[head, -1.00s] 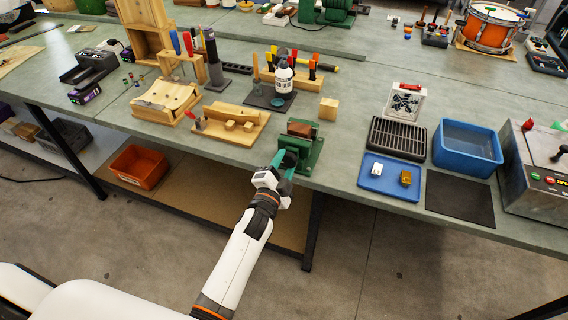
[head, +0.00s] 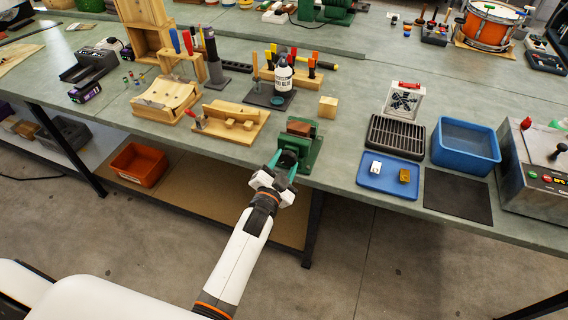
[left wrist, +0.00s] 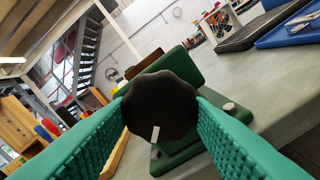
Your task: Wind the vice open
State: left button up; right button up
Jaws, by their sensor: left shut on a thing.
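The green vice (head: 304,142) stands at the front edge of the bench, with a brown block (head: 299,128) at its jaws. Its round black knob (left wrist: 160,105) faces me in the left wrist view and bears a pale mark low on its face. My left gripper (head: 282,162) is at the knob, its teal fingers on either side and shut on it. The fingers also show in the left wrist view (left wrist: 161,108). The vice body behind the knob is partly hidden. How wide the jaws stand cannot be told. My right gripper is not in view.
Right of the vice are a blue tray (head: 375,186) with small parts, a black grate (head: 397,137) and a blue bin (head: 465,163). Left of it is a wooden jig (head: 222,133). A wooden cube (head: 328,107) stands behind it. The floor before the bench is clear.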

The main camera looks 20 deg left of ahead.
pick_arm(q)
jog(key=shift+w+r, duration=0.1)
jog(key=shift+r, duration=0.1)
jog(key=o, duration=0.7)
jog(key=shift+o, duration=1.4)
jog(key=shift+w, duration=0.1)
jog(key=shift+f, duration=0.2)
jog(key=s+b, duration=0.1)
jog(key=s, duration=1.1)
jog(key=shift+a, duration=0.2)
